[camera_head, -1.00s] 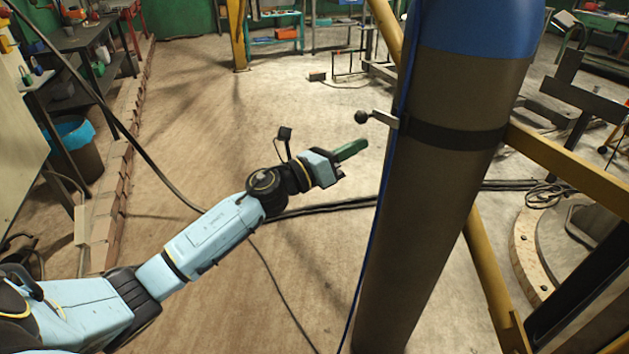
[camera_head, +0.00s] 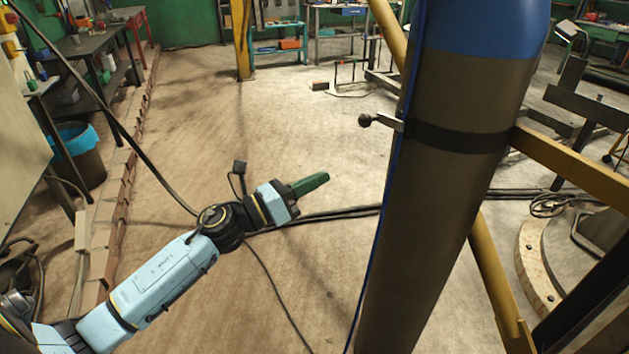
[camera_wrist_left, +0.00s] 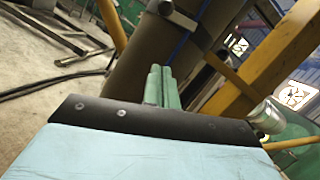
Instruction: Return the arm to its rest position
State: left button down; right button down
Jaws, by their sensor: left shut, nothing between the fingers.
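My left arm comes in from the lower left in the head view, light blue with black joints. Its gripper (camera_head: 312,184) has green fingers that are shut with nothing between them. The fingers point right, toward the tall column (camera_head: 425,220), with a clear gap between them and it. In the left wrist view the green fingers (camera_wrist_left: 162,84) lie close together in front of the brown column (camera_wrist_left: 145,65). My right gripper is not in view.
A lever with a black ball knob (camera_head: 365,120) sticks out from the column's dark band. Yellow beams (camera_head: 575,170) stand behind the column. A blue-lined bin (camera_head: 80,160) and a workbench (camera_head: 85,40) are at left. The floor (camera_head: 300,120) between is largely open.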

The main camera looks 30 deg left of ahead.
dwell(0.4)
